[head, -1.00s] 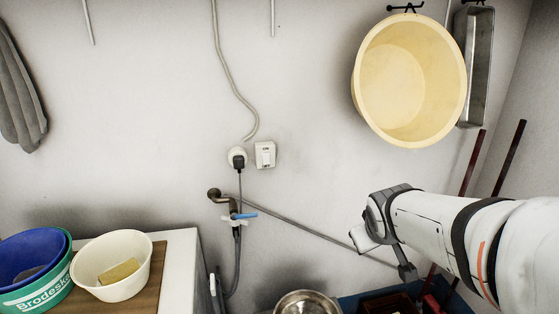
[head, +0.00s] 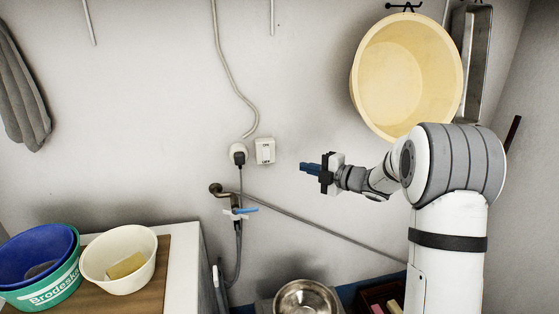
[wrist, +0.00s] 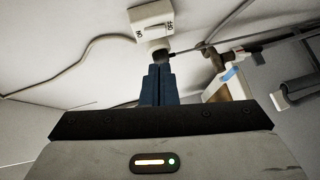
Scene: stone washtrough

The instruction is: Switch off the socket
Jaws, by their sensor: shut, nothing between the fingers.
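A small white switch box (head: 265,151) with dark lettering is on the wall, just right of a round white socket (head: 235,149) holding a black plug (head: 239,157). In the wrist view the switch box (wrist: 152,18) is at the top, with the black plug (wrist: 160,55) below it. My gripper (head: 303,167) has blue fingers, shut and empty. It points left, to the right of and slightly below the switch box, apart from it. The fingertips (wrist: 158,70) show just below the plug in the wrist view.
A tap (head: 232,200) with a blue handle and a grey hose is below the socket. A cream tub (head: 405,75) hangs above my arm. Bowls stand on the left worktop, and a metal bowl (head: 306,297) sits below.

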